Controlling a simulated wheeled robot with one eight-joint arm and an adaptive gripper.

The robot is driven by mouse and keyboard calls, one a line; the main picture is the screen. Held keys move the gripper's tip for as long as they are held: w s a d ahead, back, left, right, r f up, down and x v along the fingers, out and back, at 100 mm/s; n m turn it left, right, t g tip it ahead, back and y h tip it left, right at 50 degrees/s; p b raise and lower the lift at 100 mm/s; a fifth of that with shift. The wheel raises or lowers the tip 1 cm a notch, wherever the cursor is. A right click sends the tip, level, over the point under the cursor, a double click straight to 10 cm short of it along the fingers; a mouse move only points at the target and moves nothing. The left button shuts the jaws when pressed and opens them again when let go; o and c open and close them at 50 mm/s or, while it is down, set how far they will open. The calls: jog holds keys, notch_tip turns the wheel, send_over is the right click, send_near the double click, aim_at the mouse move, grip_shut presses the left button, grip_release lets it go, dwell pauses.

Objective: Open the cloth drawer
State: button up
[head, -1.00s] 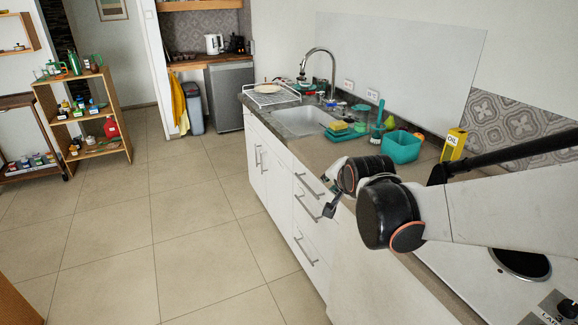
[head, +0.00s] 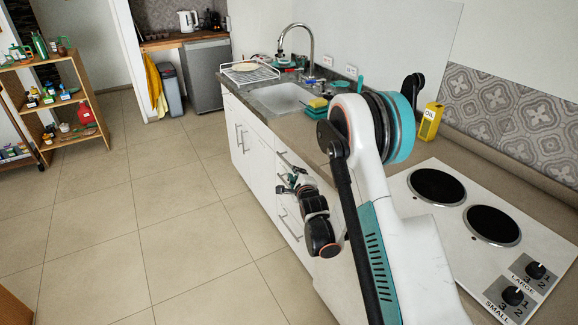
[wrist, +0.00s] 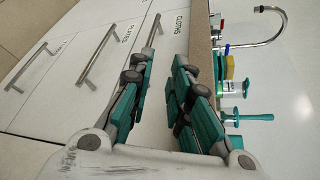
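The cloth drawer (wrist: 172,48) is the top one in a white drawer column, labelled "CLOTHS" and shut as far as I can see. Its bar handle (wrist: 153,31) shows in the wrist view ahead of my fingertips, nearer the left finger's line. In the head view the top drawer handle (head: 288,160) is partly behind my gripper (head: 293,180). My gripper, also in the wrist view (wrist: 158,68), is open and empty, its two fingers apart. I see no contact with the handle.
The "PLATES" drawer (wrist: 100,35) and another drawer (wrist: 35,50) lie below. The counter edge (wrist: 203,40) runs just above the cloth drawer. A sink (head: 280,98) and hob (head: 465,205) are on the counter. The tiled floor (head: 150,220) in front is clear.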

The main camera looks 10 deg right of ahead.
aim_at(289, 165)
jog(key=shift+m, duration=0.6)
jog(key=shift+s+f+b+x, duration=0.1)
jog(key=shift+f+b+x, duration=0.4)
jog(key=shift+x, duration=1.95)
jog(key=shift+s+f+b+x, duration=0.2)
jog(key=shift+b+x, duration=0.65)
jog(key=shift+x, duration=1.55)
jog(key=shift+w+f+b+x, duration=0.1)
jog(key=shift+f+b+x, duration=0.45)
jog(key=shift+x, duration=1.9)
jog(key=shift+s+r, duration=0.1)
jog(key=shift+r, duration=0.1)
grip_shut()
